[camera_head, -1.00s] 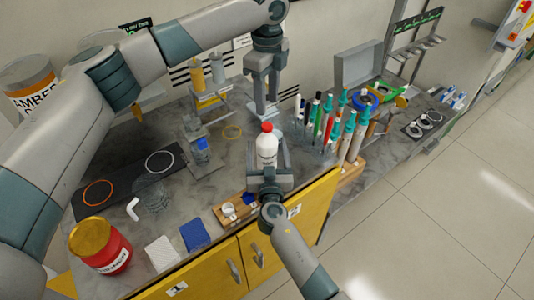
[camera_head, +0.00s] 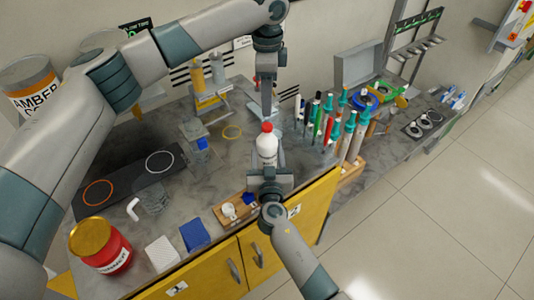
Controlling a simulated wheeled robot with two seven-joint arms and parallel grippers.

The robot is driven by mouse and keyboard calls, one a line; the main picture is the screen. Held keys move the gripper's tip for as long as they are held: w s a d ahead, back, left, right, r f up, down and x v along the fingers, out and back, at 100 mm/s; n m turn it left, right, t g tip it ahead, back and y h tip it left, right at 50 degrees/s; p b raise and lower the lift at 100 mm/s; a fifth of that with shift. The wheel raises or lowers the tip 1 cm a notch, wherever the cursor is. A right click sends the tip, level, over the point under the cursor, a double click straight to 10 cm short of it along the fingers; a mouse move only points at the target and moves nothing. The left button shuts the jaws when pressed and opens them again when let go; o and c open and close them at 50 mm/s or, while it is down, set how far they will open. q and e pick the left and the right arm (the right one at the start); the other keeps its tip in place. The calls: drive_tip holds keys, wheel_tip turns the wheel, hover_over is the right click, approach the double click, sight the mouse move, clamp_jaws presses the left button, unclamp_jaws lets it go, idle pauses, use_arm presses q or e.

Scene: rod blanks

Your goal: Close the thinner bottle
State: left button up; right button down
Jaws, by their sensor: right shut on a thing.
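A white bottle (camera_head: 267,150) with a red cap (camera_head: 267,127) stands upright near the bench's front edge, at the middle of the head view. My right gripper (camera_head: 268,176) is shut on this bottle from the front, low on its body. My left gripper (camera_head: 267,105) hangs pointing down, just behind and above the red cap in the picture. Its fingers line up one behind the other, so I cannot tell whether they are open or shut. The lower part of the bottle is hidden by my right gripper. I cannot tell how tightly the cap sits.
A wooden rack with several pens and markers (camera_head: 328,122) stands close on the right. A small clear box with a blue part (camera_head: 202,144) and a glass beaker (camera_head: 153,197) stand on the left.

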use_arm(q)
drive_tip(key=n, duration=0.7)
drive_tip(key=shift+n, duration=0.3)
drive_tip(key=n, duration=2.2)
drive_tip(key=shift+n, duration=0.3)
drive_tip(key=shift+f, duration=0.1)
